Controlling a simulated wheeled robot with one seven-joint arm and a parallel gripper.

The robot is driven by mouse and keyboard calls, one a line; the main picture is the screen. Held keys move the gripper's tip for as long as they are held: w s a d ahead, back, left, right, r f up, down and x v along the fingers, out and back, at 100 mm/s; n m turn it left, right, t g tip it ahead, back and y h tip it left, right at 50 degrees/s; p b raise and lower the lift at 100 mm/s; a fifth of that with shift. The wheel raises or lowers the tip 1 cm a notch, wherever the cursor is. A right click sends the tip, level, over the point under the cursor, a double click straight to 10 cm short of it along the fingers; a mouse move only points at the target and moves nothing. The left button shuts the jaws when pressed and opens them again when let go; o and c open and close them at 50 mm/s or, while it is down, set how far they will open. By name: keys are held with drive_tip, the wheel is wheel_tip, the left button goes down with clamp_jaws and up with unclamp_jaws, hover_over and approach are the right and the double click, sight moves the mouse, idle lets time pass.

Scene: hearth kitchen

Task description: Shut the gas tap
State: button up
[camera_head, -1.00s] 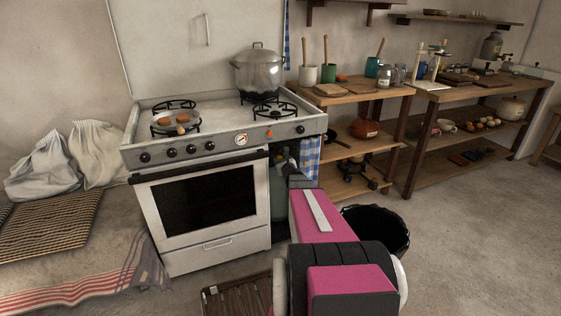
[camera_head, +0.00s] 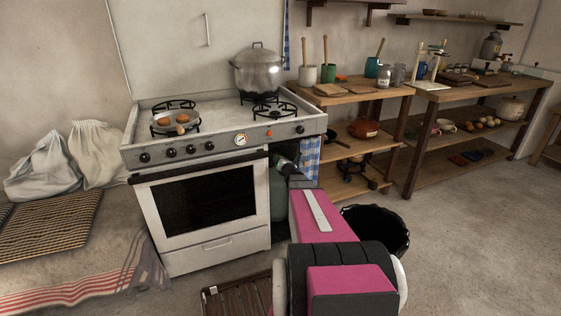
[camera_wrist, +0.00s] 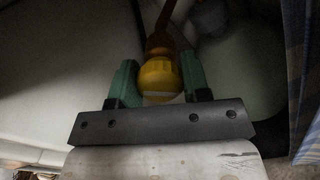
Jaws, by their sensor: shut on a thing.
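The gas tap shows in the wrist view as a yellow rounded knob (camera_wrist: 159,72) with a pale stripe, below an orange-brown fitting (camera_wrist: 159,42). My gripper (camera_wrist: 159,80) has its two green fingers on either side of the knob and is shut on it. In the head view the tap is hidden behind my arm. The green gas bottle (camera_head: 279,197) stands in the gap just right of the stove, partly covered by my arm.
The white stove (camera_head: 205,200) borders the gap on the left, with a steel pot (camera_head: 258,72) and a pan of eggs (camera_head: 174,123) on top. A blue checked cloth (camera_head: 308,158) hangs to the right. A black bin (camera_head: 385,228) stands beside my arm.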

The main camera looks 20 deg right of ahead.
drive_tip(key=m, duration=0.5)
drive_tip(key=shift+m, duration=0.3)
drive_tip(key=shift+f, duration=0.1)
idle(0.3)
drive_tip(key=o, duration=0.9)
drive_tip(key=shift+o, duration=0.2)
drive_tip(key=shift+s, duration=0.1)
drive_tip(key=s, duration=1)
drive_tip(key=shift+s+d, duration=0.25)
drive_tip(key=shift+s, duration=0.1)
